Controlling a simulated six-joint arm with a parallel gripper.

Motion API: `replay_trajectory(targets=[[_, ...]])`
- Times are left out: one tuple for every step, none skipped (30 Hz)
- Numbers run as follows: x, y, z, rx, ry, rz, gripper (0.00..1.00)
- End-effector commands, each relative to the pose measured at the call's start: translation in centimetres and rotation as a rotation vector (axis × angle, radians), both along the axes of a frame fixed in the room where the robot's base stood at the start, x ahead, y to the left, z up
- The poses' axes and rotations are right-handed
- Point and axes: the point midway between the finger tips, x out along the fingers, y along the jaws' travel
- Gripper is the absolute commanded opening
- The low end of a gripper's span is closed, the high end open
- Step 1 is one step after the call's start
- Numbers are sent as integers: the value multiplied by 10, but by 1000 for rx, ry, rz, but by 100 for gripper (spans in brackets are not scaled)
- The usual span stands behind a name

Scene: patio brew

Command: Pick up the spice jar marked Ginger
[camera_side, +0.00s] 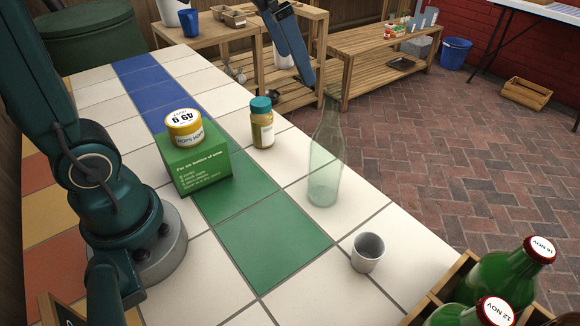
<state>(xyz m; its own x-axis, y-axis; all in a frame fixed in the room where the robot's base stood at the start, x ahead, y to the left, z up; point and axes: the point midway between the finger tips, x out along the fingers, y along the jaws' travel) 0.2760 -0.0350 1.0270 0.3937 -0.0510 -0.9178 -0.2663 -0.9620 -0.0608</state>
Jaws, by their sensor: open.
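A small spice jar (262,131) with a teal lid and a yellow-brown body stands upright on the white tiles, right of the green box. It has a pale label, but its wording is too small to read, so I cannot confirm that it says Ginger. My gripper (306,80) hangs down from the top edge, above and right of the jar in the picture, apart from it. It is open, and nothing shows between its fingers. Its upper part is cut off by the frame.
A green box (196,168) with a yellow-and-white tin (184,128) on top stands left of the jar. A clear glass bottle (326,160) stands to its right. A grey cup (367,252) and a crate of green bottles (520,270) are nearer. Green tiles between are bare.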

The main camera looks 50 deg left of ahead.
Motion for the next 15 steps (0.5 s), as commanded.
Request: replay_trajectory(targets=[[2,11,1,127,-21,-120,95],[3,19,2,208,-28,-198,95],[5,29,5,318,-34,-301,95],[6,36,7,401,-35,-375,95],[8,44,10,485,-33,-452,95],[10,54,14,596,-24,-550,95],[12,61,19,679,-14,-624,95],[13,69,23,763,0,-696,95],[16,78,30,871,25,-789,95],[17,84,35,947,46,-856,95],[19,90,40,1020,70,-917,95],[21,98,47,1109,103,-991,95],[22,102,52,1168,129,-1040,95],[23,106,57,1222,154,-1085,95],[24,112,63,1289,190,-1142,95]])
